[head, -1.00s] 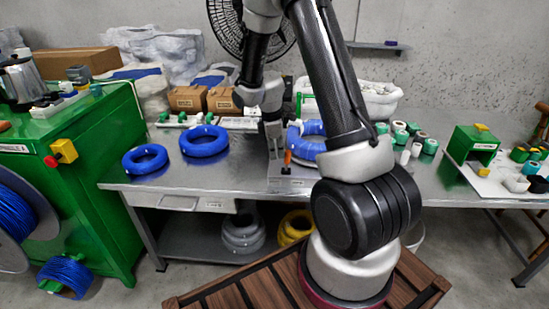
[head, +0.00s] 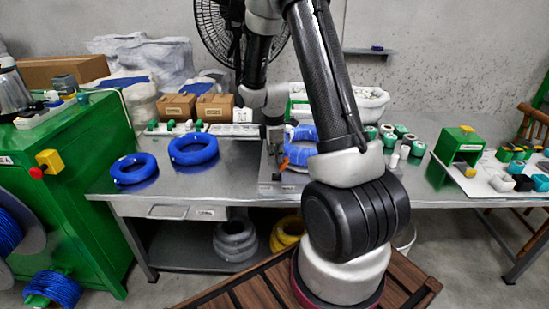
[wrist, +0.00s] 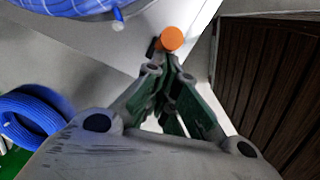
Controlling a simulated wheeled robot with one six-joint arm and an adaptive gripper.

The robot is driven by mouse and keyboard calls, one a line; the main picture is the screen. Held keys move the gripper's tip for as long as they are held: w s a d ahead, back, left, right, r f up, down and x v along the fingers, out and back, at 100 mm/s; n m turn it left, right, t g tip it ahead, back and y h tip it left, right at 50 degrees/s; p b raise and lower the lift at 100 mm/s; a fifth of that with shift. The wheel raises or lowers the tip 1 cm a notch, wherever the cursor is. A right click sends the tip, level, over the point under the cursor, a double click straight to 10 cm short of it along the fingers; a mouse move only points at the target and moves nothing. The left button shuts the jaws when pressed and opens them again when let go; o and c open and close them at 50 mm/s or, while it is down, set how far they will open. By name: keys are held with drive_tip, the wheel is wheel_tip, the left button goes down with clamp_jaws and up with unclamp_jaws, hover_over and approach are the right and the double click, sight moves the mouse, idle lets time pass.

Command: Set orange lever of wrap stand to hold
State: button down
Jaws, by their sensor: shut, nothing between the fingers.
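The wrap stand (head: 272,188) is a low grey block at the front of the steel bench, with a blue cable coil (head: 303,153) at it, partly hidden by my arm. Its orange lever (head: 283,165) shows small and slanted in front of the coil. In the wrist view the lever's round orange end (wrist: 171,39) lies just beyond my fingertips, on a dark stem. My gripper (wrist: 168,72) is shut and empty, its tips close to the lever; I cannot tell whether they touch. In the head view my gripper (head: 272,150) is small, beside the lever.
Two blue coils (head: 193,149) (head: 133,168) lie on the bench to the left. A green cabinet (head: 75,190) stands at the far left. Cardboard boxes (head: 215,107) and a white bin (head: 350,103) are behind. A green block (head: 460,143) and small parts are at the right.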

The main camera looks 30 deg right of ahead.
drive_tip(key=shift+s, duration=0.1)
wheel_tip(320, 180, up, 12)
drive_tip(key=a, duration=0.2)
drive_tip(key=shift+f, duration=0.25)
idle(0.7)
